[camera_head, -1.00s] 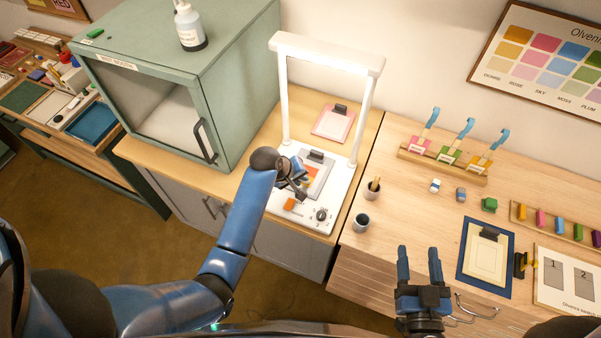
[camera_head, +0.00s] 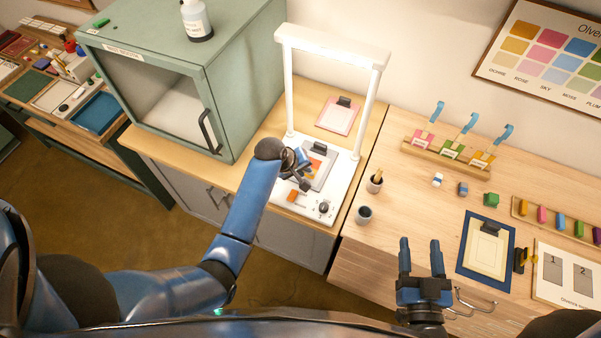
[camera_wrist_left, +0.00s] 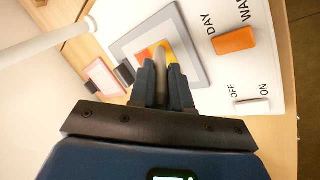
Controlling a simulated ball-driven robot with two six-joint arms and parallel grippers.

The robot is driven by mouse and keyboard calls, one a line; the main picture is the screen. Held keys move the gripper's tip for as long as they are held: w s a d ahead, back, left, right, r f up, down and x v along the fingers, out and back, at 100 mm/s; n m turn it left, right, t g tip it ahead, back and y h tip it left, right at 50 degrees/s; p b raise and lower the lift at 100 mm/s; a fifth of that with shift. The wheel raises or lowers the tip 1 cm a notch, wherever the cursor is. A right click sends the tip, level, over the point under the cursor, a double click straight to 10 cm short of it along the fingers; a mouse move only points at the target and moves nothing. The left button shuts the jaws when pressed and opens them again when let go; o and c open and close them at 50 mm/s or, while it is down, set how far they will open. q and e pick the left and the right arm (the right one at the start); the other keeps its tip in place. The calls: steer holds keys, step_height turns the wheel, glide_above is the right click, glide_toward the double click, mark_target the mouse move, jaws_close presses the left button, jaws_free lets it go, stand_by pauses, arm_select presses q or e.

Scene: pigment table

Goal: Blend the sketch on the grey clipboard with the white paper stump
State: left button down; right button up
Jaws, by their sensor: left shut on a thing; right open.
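The grey clipboard (camera_head: 328,177) lies on the white base of a light stand. Its sketch has orange and yellow patches (camera_head: 315,164) and a black clip at the top. It also shows in the left wrist view (camera_wrist_left: 197,65), partly hidden by my fingers. My left gripper (camera_head: 303,176) is over the clipboard's left side, shut on the pale paper stump (camera_wrist_left: 161,66). The stump's tip is in front of the sketch; I cannot tell whether it touches. My right gripper (camera_head: 422,262) is open and empty, before the right-hand table's front edge.
The lit white lamp frame (camera_head: 375,95) rises around the base (camera_head: 343,185). A green cabinet (camera_head: 235,110) stands left. A pink clipboard (camera_head: 334,119) lies behind. Two small cups (camera_head: 364,214) and a blue-bordered clipboard (camera_head: 468,266) are on the right-hand table.

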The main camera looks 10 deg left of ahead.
arm_select(q)
steer(key=shift+w+d, duration=0.1)
steer(key=shift+w, duration=0.3)
steer(key=shift+w, duration=0.1)
steer(key=shift+w+d+b, duration=0.25)
steer(key=shift+w+b, duration=0.15)
steer(key=shift+w, duration=0.25)
steer(key=shift+w+d+b, duration=0.25)
steer(key=shift+w+b, duration=0.1)
steer(key=shift+w, duration=0.3)
steer(key=shift+w, duration=0.1)
steer(key=shift+w+d+b, duration=0.25)
steer(key=shift+w+b, duration=0.3)
steer(key=shift+w, duration=0.05)
steer(key=shift+w+d, duration=0.2)
steer(key=shift+w, duration=0.35)
steer(key=shift+a, duration=0.15)
